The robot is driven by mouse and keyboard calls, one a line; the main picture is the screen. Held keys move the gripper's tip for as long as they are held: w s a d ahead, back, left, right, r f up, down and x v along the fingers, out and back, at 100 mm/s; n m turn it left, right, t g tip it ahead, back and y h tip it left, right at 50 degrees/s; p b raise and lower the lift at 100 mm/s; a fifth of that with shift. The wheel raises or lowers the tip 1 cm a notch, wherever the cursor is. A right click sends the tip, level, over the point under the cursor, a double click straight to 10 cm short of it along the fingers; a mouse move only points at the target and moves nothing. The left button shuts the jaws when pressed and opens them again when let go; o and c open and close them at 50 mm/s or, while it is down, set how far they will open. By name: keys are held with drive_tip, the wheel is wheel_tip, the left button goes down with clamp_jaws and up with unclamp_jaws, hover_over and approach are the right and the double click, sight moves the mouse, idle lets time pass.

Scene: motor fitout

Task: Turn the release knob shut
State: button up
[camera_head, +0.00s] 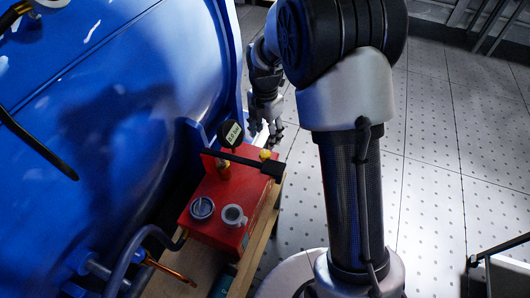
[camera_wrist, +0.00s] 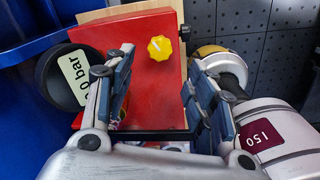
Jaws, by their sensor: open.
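The yellow knob (camera_head: 266,155) sits on the red pump box (camera_head: 213,229) near its far right end, partly behind a black lever in the head view. In the wrist view the yellow knob (camera_wrist: 160,48) is a lobed disc with a white mark, on the box's red face (camera_wrist: 140,35). My gripper (camera_head: 268,128) is beside the box's far end, partly hidden by my arm. In the wrist view my gripper (camera_wrist: 163,82) is open and empty, its fingers on either side of the picture's middle. The knob shows between and beyond the fingertips; no contact is visible.
A black lever (camera_head: 246,160) crosses the box top beside the knob, and a round gauge (camera_head: 231,134) stands next to it. The gauge (camera_wrist: 66,78) is close to my left finger in the wrist view. A large blue tank (camera_head: 110,90) is left; open perforated floor (camera_head: 440,150) is right.

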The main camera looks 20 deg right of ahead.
sight(265, 153)
wheel_tip(265, 153, down, 9)
drive_tip(key=shift+r+b, duration=0.15)
drive_tip(key=shift+b, duration=1)
drive_tip(key=shift+c, duration=0.5)
drive_tip(key=c, duration=1)
